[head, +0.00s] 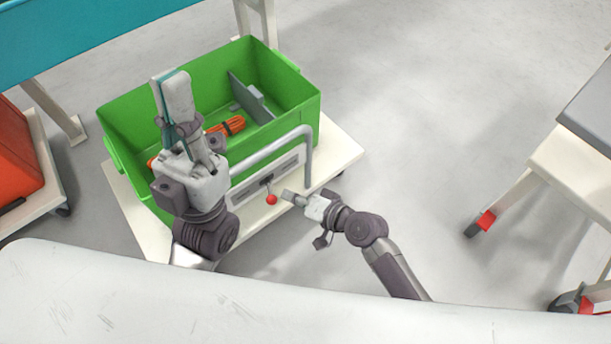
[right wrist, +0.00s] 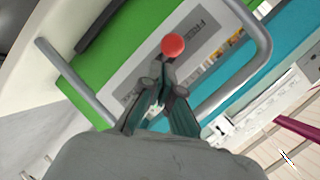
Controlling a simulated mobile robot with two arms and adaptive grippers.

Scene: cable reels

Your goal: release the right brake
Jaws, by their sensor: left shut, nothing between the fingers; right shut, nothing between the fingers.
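A brake lever with a red ball knob (head: 271,199) sticks out of a grey slotted panel (head: 290,167) on the near side of the cart. The knob also shows in the right wrist view (right wrist: 173,46), just beyond my fingertips. My right gripper (head: 288,195) is shut and empty, a short way right of the knob; in the right wrist view its fingers (right wrist: 160,84) point toward the knob, and I cannot tell whether they touch the lever. My left gripper (head: 170,80) is shut and empty, raised in front of the green crate. My left arm hides part of the cart's near left side.
The green crate (head: 311,112) on the white cart (head: 343,150) holds an orange reel (head: 232,126) and a grey plate. A grey handle bar (head: 307,150) arches over the panel. An orange bin stands left, a table right. Floor right of the cart is clear.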

